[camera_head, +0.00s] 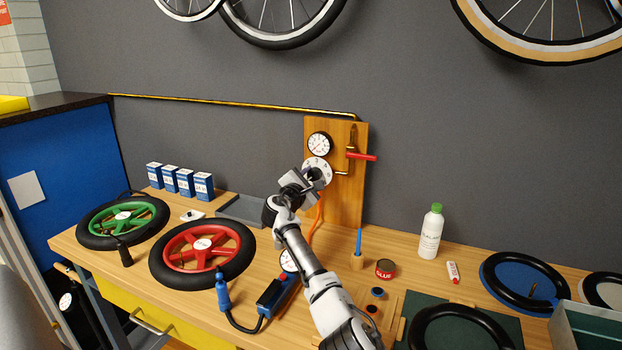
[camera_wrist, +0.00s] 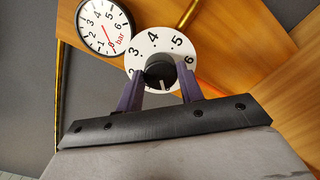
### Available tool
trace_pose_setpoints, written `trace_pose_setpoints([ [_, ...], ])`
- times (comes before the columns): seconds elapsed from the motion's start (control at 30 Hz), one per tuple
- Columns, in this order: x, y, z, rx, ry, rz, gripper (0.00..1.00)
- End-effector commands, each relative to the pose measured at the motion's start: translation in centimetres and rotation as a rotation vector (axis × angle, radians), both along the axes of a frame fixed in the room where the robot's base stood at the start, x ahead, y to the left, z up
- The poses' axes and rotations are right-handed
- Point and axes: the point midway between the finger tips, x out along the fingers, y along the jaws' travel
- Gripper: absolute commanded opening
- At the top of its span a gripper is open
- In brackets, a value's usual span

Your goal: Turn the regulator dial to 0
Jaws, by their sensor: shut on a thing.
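The regulator dial is a white numbered disc (camera_wrist: 149,42) with a black knob (camera_wrist: 160,70) at its centre. In the head view the dial (camera_head: 317,166) sits on a wooden board on the wall. My gripper (camera_wrist: 161,88) is shut on the knob, with a purple finger on each side. It also shows in the head view (camera_head: 313,176), reaching the dial from below. A pale mark on the knob points down in the wrist view. The numbers 3 to 6 are readable; the lower part of the disc, including any 0, is hidden.
A pressure gauge (camera_head: 319,145) is just above the dial. A red-handled valve (camera_head: 361,156) sits close on the right, with an orange hose (camera_head: 320,208) below. The bench holds a red wheel (camera_head: 203,252), a green wheel (camera_head: 123,219) and a white bottle (camera_head: 431,232).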

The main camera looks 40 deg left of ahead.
Motion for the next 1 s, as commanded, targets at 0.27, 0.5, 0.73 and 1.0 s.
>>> trace_pose_setpoints([
  [0.27, 0.06, -0.05, 0.25, -0.024, -0.01, -0.001, 0.14],
  [0.5, 0.06, -0.05, 0.25, -0.024, -0.01, 0.0, 0.14],
  [0.73, 0.04, -0.03, 0.18, -0.025, -0.009, 0.0, 0.59],
  [1.0, -0.04, -0.01, 0.04, -0.024, -0.007, 0.0, 0.59],
])
